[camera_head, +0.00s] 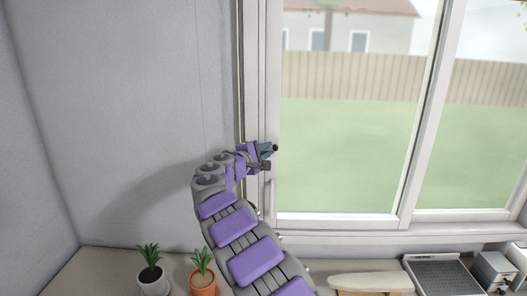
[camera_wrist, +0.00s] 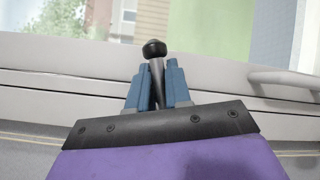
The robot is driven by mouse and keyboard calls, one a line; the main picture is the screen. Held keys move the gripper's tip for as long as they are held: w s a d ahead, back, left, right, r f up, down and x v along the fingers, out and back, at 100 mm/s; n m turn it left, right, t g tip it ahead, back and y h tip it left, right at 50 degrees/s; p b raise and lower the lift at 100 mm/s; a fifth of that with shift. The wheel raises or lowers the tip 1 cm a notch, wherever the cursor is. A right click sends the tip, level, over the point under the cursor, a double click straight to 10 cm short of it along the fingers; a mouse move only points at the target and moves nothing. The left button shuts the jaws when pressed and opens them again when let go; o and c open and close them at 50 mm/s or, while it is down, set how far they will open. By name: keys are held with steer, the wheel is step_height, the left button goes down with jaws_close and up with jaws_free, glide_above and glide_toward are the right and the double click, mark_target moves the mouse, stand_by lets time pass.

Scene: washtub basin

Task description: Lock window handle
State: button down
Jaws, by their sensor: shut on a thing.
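The window handle is a short grey lever with a round black knob (camera_wrist: 154,48). In the wrist view its shaft stands between the two blue fingers of my gripper (camera_wrist: 157,84), which are shut on it. The knob sticks out beyond the fingertips. In the head view my gripper (camera_head: 267,151) is at the left side of the window frame, with the dark knob (camera_head: 275,148) just past its fingertips. The fingers and wrist hide the base of the handle, so I cannot tell its latch position.
The white window frame (camera_head: 340,220) surrounds the glass. A pale curved bar (camera_wrist: 285,78) is on the frame to the right in the wrist view. Below stand two potted plants (camera_head: 153,279) (camera_head: 202,278), an ironing-board-like pale object (camera_head: 370,281) and a dark ribbed tray (camera_head: 445,276).

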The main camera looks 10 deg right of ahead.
steer(key=shift+d+f+m+g+y, duration=0.25)
steer(key=shift+f+m+y, duration=0.15)
steer(key=shift+m, duration=0.25)
steer(key=shift+d+f+m+g+y, duration=0.1)
steer(key=shift+f+m+g+y, duration=0.2)
steer(key=shift+f+m, duration=0.3)
steer(key=shift+r, duration=0.1)
steer(key=c, duration=1.4)
jaws_free()
steer(key=shift+s+d, duration=0.1)
steer(key=shift+o, duration=1.4)
steer(key=shift+d, duration=0.25)
steer(key=v, duration=1.7)
steer(key=shift+a+b, duration=0.15)
steer(key=shift+b, duration=0.3)
steer(key=shift+s, duration=0.1)
